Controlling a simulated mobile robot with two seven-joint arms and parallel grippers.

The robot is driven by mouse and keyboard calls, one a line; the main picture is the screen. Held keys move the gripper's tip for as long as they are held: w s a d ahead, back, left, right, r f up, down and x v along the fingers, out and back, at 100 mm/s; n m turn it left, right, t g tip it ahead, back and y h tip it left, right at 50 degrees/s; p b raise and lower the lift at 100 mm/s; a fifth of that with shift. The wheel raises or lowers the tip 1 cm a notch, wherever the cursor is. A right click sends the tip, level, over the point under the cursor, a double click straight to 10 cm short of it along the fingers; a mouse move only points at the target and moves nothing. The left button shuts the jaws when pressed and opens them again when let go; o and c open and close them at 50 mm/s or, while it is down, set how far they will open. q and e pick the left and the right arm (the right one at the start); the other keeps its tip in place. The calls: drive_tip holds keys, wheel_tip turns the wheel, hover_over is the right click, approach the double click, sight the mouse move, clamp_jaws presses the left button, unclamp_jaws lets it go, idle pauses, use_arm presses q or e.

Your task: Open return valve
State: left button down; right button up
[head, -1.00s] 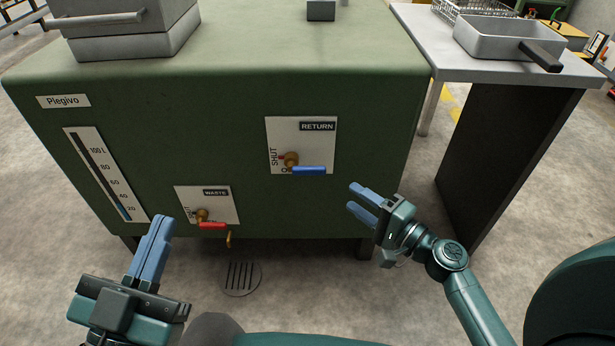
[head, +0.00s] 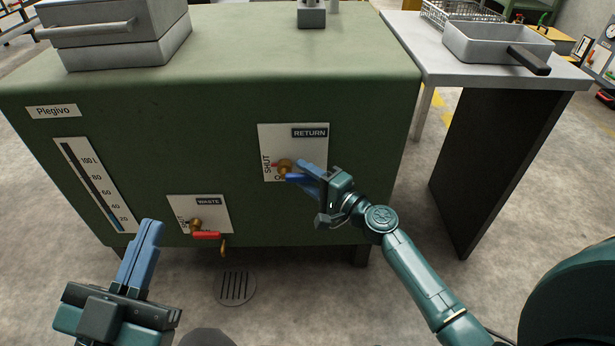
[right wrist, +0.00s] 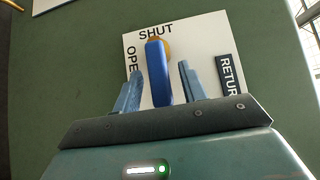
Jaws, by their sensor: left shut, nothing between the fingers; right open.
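The return valve has a blue lever handle (head: 297,179) on a brass body (head: 284,166), mounted on a white plate (head: 272,141) marked RETURN and SHUT. My right gripper (head: 308,172) is at the lever and partly hides it in the head view. In the right wrist view the blue lever (right wrist: 158,75) stands between the two open fingers of my right gripper (right wrist: 161,83), with gaps visible on both sides. The plate there (right wrist: 205,50) shows SHUT and part of OPEN. My left gripper (head: 150,228) is shut and empty, low at the left, apart from the tank.
The green tank (head: 180,110) carries the waste valve with a red lever (head: 207,235) at lower middle, and a level gauge (head: 95,185). A side table (head: 410,35) with a pan (head: 490,45) stands at the right. A floor drain (head: 236,288) lies in front.

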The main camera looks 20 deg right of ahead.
drive_tip(key=shift+c, duration=0.3)
clamp_jaws()
idle(0.4)
